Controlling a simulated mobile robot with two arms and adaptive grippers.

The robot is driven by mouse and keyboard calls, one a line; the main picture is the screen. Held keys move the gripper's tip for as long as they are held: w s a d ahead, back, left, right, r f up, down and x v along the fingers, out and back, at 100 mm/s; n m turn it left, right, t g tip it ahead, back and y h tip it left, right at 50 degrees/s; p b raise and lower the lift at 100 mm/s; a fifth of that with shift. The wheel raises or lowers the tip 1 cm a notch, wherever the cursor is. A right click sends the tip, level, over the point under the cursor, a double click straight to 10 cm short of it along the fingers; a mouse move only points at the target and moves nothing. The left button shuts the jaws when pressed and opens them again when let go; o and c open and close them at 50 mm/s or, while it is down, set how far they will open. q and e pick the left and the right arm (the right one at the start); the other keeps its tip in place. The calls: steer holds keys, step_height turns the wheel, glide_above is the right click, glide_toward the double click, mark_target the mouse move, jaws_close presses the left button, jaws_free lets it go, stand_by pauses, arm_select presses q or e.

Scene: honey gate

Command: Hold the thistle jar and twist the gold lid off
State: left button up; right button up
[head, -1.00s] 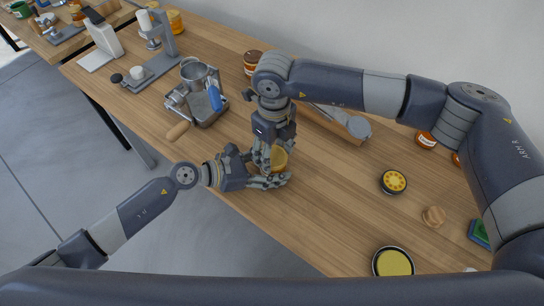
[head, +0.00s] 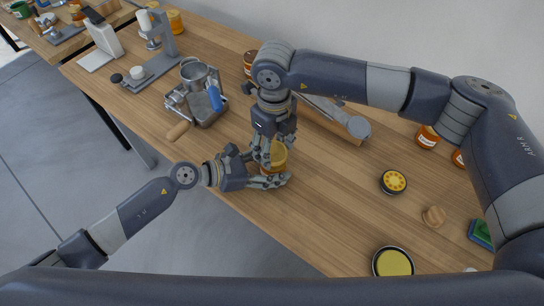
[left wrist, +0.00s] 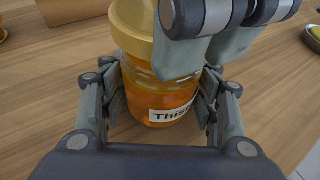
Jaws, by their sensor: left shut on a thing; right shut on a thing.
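The thistle jar (left wrist: 158,102) is amber glass with a white label partly reading "Thist". My left gripper (head: 266,174) is shut around the jar body, one finger on each side in the left wrist view. The gold lid (head: 279,154) is over the jar mouth, also in the left wrist view (left wrist: 131,35). My right gripper (head: 268,152) is shut on the lid from above. Its fingers hide part of the lid; I cannot tell whether lid and jar touch.
A metal device with a blue handle (head: 215,98) stands left of the grippers. A long wooden-sided piece (head: 330,122) lies behind them. A round tin with a sun pattern (head: 393,181), a wooden knob (head: 434,216) and a yellow-topped round tin (head: 393,262) are at right. The table between is clear.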

steer(key=shift+r, duration=2.8)
arm_select(q)
steer(key=o, duration=1.6)
steer(key=o, duration=0.4)
steer(key=shift+o, duration=0.4)
